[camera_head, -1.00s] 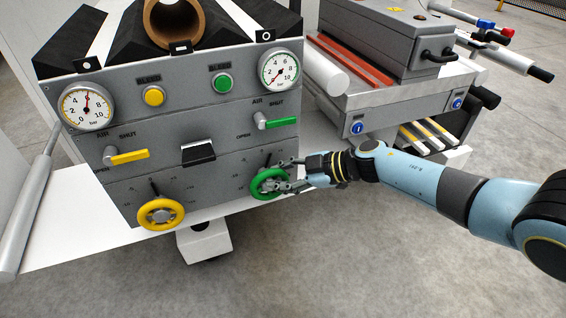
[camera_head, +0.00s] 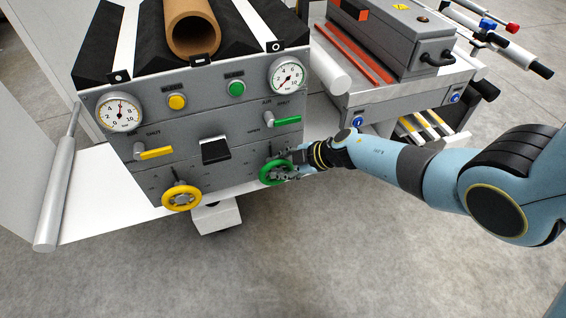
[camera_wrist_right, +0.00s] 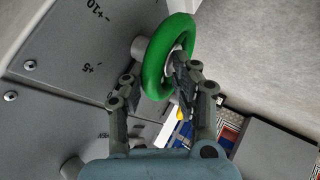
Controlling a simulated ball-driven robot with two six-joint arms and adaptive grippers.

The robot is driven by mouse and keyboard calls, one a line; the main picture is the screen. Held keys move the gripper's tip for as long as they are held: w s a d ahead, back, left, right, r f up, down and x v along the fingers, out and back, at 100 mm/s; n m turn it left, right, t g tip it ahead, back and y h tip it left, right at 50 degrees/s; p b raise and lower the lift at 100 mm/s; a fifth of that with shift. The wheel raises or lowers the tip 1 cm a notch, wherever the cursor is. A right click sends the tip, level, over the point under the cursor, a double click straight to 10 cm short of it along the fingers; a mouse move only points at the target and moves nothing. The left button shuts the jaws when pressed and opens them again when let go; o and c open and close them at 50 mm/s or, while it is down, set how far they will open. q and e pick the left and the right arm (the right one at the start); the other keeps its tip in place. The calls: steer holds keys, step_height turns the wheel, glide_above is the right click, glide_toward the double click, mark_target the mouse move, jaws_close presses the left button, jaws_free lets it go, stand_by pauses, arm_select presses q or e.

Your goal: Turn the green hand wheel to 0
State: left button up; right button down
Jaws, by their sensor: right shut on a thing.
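The green hand wheel (camera_head: 273,173) sits at the lower right of the grey panel, with scale marks around it. My right gripper (camera_head: 288,168) is at the wheel's right side and shut on its rim. In the right wrist view the green wheel (camera_wrist_right: 166,58) stands between the fingers of my right gripper (camera_wrist_right: 160,85), and scale marks "+5" and "+10" show to its left. The wheel's pointer is not clear to read, partly hidden by the gripper. My left gripper is not in view.
A yellow hand wheel (camera_head: 182,198) is at the panel's lower left. A green lever (camera_head: 287,120) and a gauge (camera_head: 287,76) are above the green wheel. Open floor lies in front.

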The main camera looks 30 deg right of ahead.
steer(key=shift+w+d+r, duration=0.3)
steer(key=shift+w+r, duration=0.05)
steer(key=shift+w, duration=0.15)
steer(key=c, duration=1.2)
jaws_free()
steer(key=shift+o, duration=0.3)
steer(key=shift+a+f, duration=0.1)
steer(key=shift+f, duration=0.1)
steer(key=shift+s, duration=0.2)
steer(key=v, duration=1.1)
steer(key=shift+s+r, duration=0.3)
